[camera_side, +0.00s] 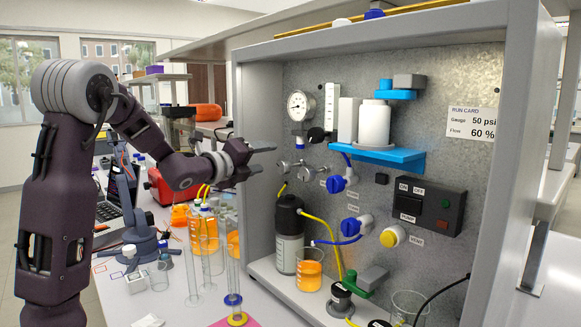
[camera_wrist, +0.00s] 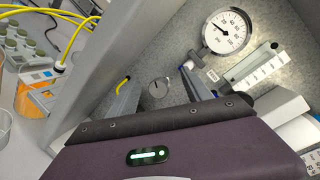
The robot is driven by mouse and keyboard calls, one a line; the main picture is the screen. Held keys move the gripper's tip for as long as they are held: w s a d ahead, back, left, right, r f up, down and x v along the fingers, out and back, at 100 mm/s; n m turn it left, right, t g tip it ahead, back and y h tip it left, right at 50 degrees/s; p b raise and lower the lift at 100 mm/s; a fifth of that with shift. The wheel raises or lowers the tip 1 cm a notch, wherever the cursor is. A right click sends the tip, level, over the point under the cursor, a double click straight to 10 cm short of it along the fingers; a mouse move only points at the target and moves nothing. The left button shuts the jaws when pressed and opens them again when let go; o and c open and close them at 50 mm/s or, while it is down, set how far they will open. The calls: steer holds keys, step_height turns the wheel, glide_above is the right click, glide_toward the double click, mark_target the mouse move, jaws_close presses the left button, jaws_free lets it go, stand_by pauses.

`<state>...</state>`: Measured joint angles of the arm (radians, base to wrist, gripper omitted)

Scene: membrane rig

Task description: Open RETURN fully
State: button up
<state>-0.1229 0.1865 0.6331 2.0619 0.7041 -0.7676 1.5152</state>
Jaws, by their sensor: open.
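My gripper (camera_side: 268,159) is open and empty at the left of the panel, pointing at two small metal knobs. In the wrist view my gripper's fingers (camera_wrist: 157,78) stand apart, with a round metal knob (camera_wrist: 158,88) showing between them, beyond the tips. In the side view the left metal knob (camera_side: 283,166) and the right metal knob (camera_side: 305,174) sit below the gauge. A blue-handled valve (camera_side: 337,184) and a lower blue-handled valve (camera_side: 350,227) are farther right. I cannot read the small labels well enough to tell which valve is RETURN.
The pressure gauge (camera_side: 300,106) and flow meter (camera_side: 332,107) are above the knobs. A black-capped bottle (camera_side: 289,250) stands below, with yellow tubing. The cabinet's left wall (camera_side: 258,120) is close to my gripper. Glass cylinders (camera_side: 232,260) stand on the bench in front.

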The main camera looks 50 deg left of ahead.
mark_target(291, 165)
steer(key=f+m+h, duration=0.1)
steer(key=m, duration=0.2)
steer(key=w+m+h, duration=0.1)
steer(key=m, duration=0.2)
steer(key=w+f+m+t+h, duration=0.1)
steer(key=m, duration=0.2)
steer(key=shift+w+f+h, duration=0.15)
steer(key=shift+f+h, duration=0.15)
steer(key=shift+f, duration=0.05)
steer(key=shift+w+d+f+m+h, duration=0.1)
steer(key=shift+f+m+h, duration=0.1)
steer(key=shift+m, duration=0.3)
steer(key=shift+d+f+m+h, duration=0.1)
steer(key=shift+m+h, duration=0.1)
steer(key=shift+m, duration=0.3)
steer(key=shift+w, duration=0.35)
steer(key=w, duration=0.6)
steer(key=shift+w, duration=0.15)
jaws_close()
